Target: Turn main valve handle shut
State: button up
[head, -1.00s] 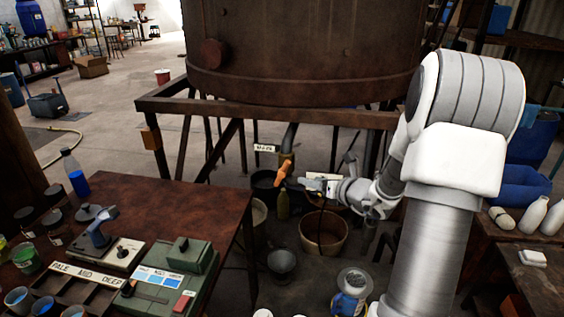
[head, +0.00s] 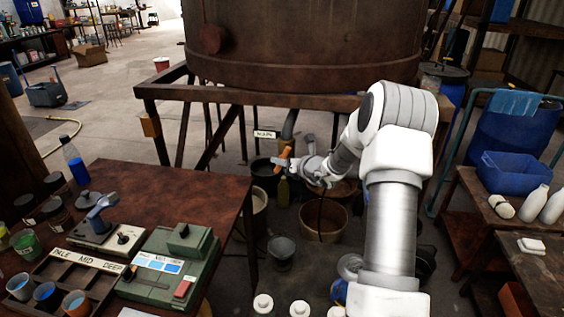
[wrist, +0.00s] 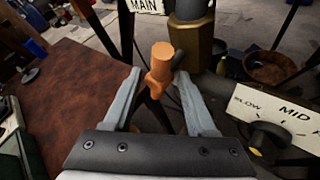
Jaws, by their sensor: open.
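The main valve handle (wrist: 160,66) is a short orange lever on a dark pipe with a brass-coloured fitting (wrist: 194,35). It also shows in the head view (head: 284,154), low in front of the vat. A white sign reading "MAIN" (wrist: 147,5) is beside the pipe. My gripper (wrist: 158,76) is open, with one grey finger on each side of the handle in the wrist view. I see gaps between handle and fingers; the exact depth is hard to tell. In the head view my gripper (head: 294,163) is just right of the handle.
The brown vat (head: 300,45) stands on a frame (head: 290,97) above the valve. A panel marked SLOW and MID (wrist: 295,108) with a black knob is close right of my gripper. A workbench (head: 160,195) is on the left; buckets (head: 320,222) stand below.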

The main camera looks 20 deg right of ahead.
jog(key=shift+w+a+f, duration=0.15)
jog(key=shift+w+f, duration=0.05)
jog(key=shift+w, duration=0.4)
grip_shut()
